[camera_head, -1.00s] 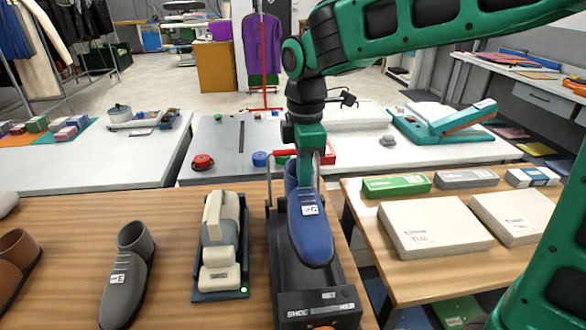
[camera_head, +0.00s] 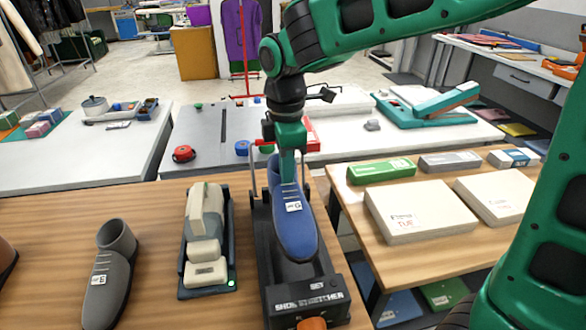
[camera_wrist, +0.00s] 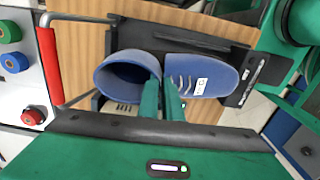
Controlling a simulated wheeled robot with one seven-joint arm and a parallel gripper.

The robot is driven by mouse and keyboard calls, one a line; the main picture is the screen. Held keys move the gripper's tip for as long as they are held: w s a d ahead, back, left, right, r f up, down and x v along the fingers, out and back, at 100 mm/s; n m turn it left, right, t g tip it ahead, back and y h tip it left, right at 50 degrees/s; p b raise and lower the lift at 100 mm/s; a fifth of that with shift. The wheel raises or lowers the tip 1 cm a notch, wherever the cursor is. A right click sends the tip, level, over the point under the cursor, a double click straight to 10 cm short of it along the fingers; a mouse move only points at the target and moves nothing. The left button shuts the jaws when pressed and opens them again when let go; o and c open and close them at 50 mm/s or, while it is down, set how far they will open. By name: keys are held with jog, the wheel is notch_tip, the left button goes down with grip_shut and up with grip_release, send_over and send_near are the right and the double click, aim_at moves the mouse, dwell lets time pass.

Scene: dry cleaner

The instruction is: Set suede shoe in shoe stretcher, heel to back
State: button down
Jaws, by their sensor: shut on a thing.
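The blue suede shoe (camera_head: 297,232) has a white tag and grey laces. It sits at or just above the black bed of the shoe stretcher (camera_head: 308,290); I cannot tell whether it touches. Its toe points toward the stretcher's labelled front and its heel toward the back, by the red handle (camera_head: 265,145). My gripper (camera_head: 289,178) is shut on the shoe near its opening. In the wrist view, the green fingers (camera_wrist: 163,100) grip the shoe (camera_wrist: 212,75) between the open collar and the laces. The red handle (camera_wrist: 48,65) stands beyond the heel.
A grey shoe (camera_head: 108,275) and a cream-and-dark device (camera_head: 207,235) stand left of the stretcher on the wooden table. White boxes (camera_head: 418,212) and a green box (camera_head: 382,170) lie on the table to the right. Bare tabletop (camera_head: 155,240) lies between the grey shoe and the device.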

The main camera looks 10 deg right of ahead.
jog(key=shift+f, duration=4.4)
jog(key=shift+f, duration=0.3)
jog(key=c, duration=1.9)
grip_release()
jog(key=shift+o, duration=0.2)
